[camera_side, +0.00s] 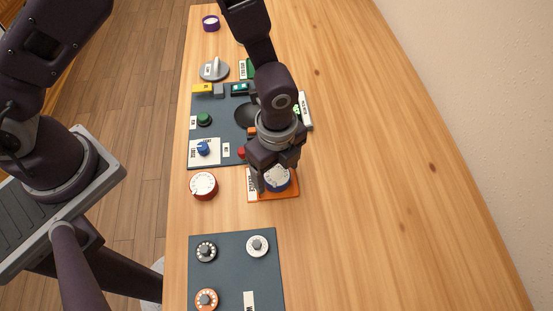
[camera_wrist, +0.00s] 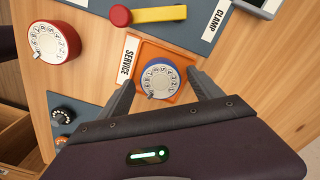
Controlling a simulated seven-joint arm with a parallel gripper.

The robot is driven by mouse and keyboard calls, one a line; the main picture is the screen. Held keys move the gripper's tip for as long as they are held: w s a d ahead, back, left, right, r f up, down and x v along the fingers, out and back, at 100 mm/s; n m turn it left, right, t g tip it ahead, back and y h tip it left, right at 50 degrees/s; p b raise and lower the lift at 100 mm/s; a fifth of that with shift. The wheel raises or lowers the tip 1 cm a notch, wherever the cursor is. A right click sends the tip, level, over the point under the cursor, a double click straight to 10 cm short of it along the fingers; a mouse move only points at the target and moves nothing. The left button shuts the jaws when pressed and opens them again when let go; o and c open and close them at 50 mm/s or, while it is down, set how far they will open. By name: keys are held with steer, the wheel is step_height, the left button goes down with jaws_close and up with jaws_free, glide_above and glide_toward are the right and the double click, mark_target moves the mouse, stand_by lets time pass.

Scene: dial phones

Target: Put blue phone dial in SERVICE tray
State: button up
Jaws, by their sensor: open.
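The blue phone dial (camera_wrist: 160,79) has a blue rim and a white numbered face. It sits on the orange SERVICE tray (camera_wrist: 149,52), whose white SERVICE label (camera_wrist: 127,58) is on its left side in the wrist view. In the side view the dial (camera_side: 278,178) is partly hidden by my gripper, and the orange tray (camera_side: 290,193) shows around it. My gripper (camera_wrist: 161,92) is open, with one finger on each side of the dial. It also shows in the side view (camera_side: 268,180), low over the tray. I cannot tell whether the fingers touch the dial.
A red dial (camera_side: 203,185) stands left of the tray. A dark panel (camera_side: 215,158) with knobs and buttons lies behind. Another dark panel (camera_side: 225,275) with several small dials lies in front. The table (camera_side: 370,200) to the right is clear.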

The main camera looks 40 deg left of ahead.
mark_target(276, 174)
step_height(276, 174, up, 12)
steer(key=s+a+r+n+t, duration=0.2)
steer(key=a+r+n+t, duration=0.1)
steer(key=a+r+n, duration=0.9)
steer(key=s+a+r+n+t, duration=0.1)
steer(key=s+a+r+n, duration=0.2)
steer(key=s+n, duration=0.1)
steer(key=s+a+r+n+t, duration=0.1)
steer(key=s+a+r+n, duration=0.3)
steer(key=s, duration=0.3)
steer(key=shift+s+t, duration=0.3)
